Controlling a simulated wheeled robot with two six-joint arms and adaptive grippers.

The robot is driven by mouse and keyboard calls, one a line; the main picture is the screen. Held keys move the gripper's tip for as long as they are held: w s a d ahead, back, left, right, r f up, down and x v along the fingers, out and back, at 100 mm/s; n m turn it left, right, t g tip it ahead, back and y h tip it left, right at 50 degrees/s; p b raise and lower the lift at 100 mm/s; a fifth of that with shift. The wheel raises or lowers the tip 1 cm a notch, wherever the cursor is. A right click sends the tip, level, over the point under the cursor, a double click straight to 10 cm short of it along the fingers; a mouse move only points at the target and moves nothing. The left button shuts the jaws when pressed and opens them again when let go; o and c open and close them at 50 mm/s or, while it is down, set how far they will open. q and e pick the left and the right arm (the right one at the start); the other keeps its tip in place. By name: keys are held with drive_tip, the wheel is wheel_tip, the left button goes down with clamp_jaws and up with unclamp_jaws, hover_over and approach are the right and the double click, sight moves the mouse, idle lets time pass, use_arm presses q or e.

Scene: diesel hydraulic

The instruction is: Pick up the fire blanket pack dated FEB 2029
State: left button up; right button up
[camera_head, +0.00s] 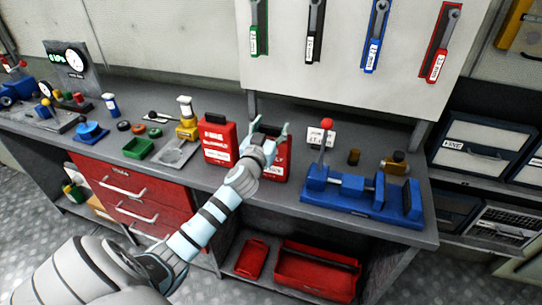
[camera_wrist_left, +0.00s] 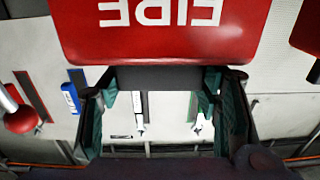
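Two red fire blanket packs stand side by side on the bench in the head view, the left pack (camera_head: 217,140) and the right pack (camera_head: 280,170). Their dates are too small to read. My left gripper (camera_head: 268,129) is at the upper part of the right pack and hides much of its face. In the left wrist view, that pack (camera_wrist_left: 160,45) shows upside down with the word FIRE. The fingers (camera_wrist_left: 160,86) are spread apart on both sides of its dark top part; contact cannot be told. My right gripper is not in view.
A blue vise (camera_head: 345,190) with a red-knobbed lever stands right of the packs. A yellow-and-white item (camera_head: 186,120) and a green tray (camera_head: 138,148) stand to the left. Coloured tools hang on the panel (camera_head: 330,60) behind. A red open toolbox (camera_head: 315,272) lies below.

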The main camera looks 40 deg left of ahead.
use_arm(q)
clamp_jaws()
